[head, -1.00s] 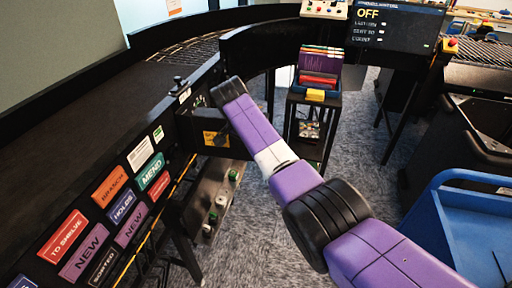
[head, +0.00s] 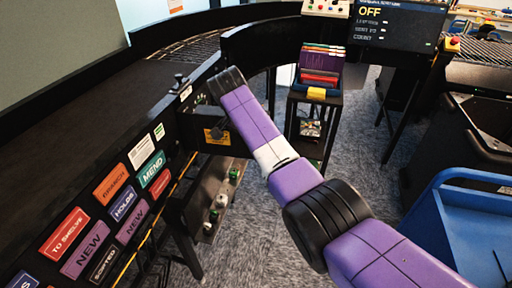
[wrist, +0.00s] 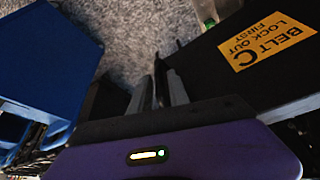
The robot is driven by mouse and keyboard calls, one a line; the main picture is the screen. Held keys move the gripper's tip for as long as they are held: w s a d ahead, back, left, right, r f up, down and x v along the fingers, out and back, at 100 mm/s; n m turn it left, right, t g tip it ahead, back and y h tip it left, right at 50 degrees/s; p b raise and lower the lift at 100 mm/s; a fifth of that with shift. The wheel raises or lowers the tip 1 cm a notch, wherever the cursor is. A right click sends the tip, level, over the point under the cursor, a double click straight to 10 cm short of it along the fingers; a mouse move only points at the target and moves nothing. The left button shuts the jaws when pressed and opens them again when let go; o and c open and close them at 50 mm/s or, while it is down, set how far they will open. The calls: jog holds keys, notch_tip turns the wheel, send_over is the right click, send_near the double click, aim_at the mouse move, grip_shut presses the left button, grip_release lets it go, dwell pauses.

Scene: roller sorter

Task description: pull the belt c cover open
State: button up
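The belt C cover is a black panel with a yellow-orange label (head: 215,136) on the side of the curved conveyor in the head view. In the wrist view the cover (wrist: 220,75) fills the right side, and its label (wrist: 268,42) reads "BELT C LOCK OUT FIRST". My gripper (wrist: 160,78) is at the cover's left edge, fingers pointing along it. The two grey fingers are close together with a narrow dark strip between them. I cannot tell whether they grip that strip. In the head view my arm's end hides most of the gripper and part of the cover.
A box with green and white knobs (head: 220,205) sits below the cover. Colored sorting labels (head: 110,205) line the conveyor side at left. A stand with a book bin (head: 318,92) is behind the arm, and a blue cart (head: 470,215) is at right. Grey carpet lies between.

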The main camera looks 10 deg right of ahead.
jog(key=v, duration=0.5)
jog(key=shift+a+r+b, duration=0.1)
jog(key=shift+r+b, duration=0.2)
jog(key=shift+b, duration=0.1)
